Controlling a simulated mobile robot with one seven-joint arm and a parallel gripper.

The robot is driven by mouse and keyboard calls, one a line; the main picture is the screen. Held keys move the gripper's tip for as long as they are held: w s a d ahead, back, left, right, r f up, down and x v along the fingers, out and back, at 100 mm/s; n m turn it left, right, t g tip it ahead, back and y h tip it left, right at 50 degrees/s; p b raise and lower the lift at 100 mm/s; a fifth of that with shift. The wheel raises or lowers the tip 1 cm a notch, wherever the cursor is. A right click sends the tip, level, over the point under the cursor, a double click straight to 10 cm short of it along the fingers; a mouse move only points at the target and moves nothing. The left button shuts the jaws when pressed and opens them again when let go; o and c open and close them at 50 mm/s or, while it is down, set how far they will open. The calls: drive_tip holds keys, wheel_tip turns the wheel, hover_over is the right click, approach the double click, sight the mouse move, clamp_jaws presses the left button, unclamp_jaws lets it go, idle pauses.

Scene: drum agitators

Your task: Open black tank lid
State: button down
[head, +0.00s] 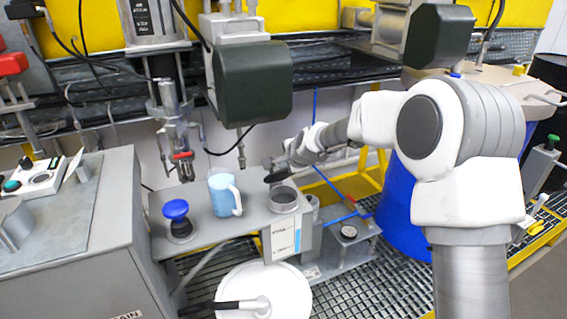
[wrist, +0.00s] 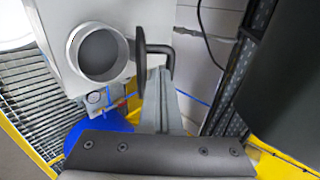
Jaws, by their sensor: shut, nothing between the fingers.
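The black lid (head: 278,175) shows in the head view as a small dark disc above the rear rim of a short grey cylindrical tank (head: 284,199). In the wrist view the lid (wrist: 140,60) is seen nearly edge-on, standing up beside the round mouth of the tank (wrist: 100,50), with a bent dark rod behind it. The tank's mouth is uncovered and its grey inside shows. My gripper (wrist: 156,75) is shut and empty, its fingertips close beside the lid and the rod; I cannot tell whether they touch. In the head view the fingertips are hard to make out.
A blue mug (head: 222,196) and a blue knob (head: 176,210) stand left of the tank on the same grey bench. A white round cover with a black handle (head: 265,290) lies below. A dark motor box (head: 250,85) hangs above. A blue drum (head: 405,210) stands right.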

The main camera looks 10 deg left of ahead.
drive_tip(key=shift+r, duration=0.1)
drive_tip(key=p, duration=0.3)
drive_tip(key=shift+w+a+r+g, duration=0.25)
drive_tip(key=shift+r+g, duration=0.05)
drive_tip(key=shift+r, duration=0.1)
drive_tip(key=p, duration=0.3)
drive_tip(key=w+g+h+p, duration=0.1)
drive_tip(key=p, duration=0.1)
drive_tip(key=shift+a+r+p, duration=0.2)
drive_tip(key=shift+a+p, duration=0.15)
drive_tip(key=shift+p, duration=0.05)
drive_tip(key=shift+w+a+r+h+p, duration=0.15)
drive_tip(key=shift+w+a+h+p, duration=0.2)
drive_tip(key=shift+p, duration=0.65)
drive_tip(key=shift+w+a+f, duration=0.2)
drive_tip(key=shift+w+a, duration=0.05)
drive_tip(key=shift+w, duration=0.25)
drive_tip(key=shift+w+a, duration=0.4)
drive_tip(key=shift+w, duration=0.15)
drive_tip(key=shift+r, duration=0.15)
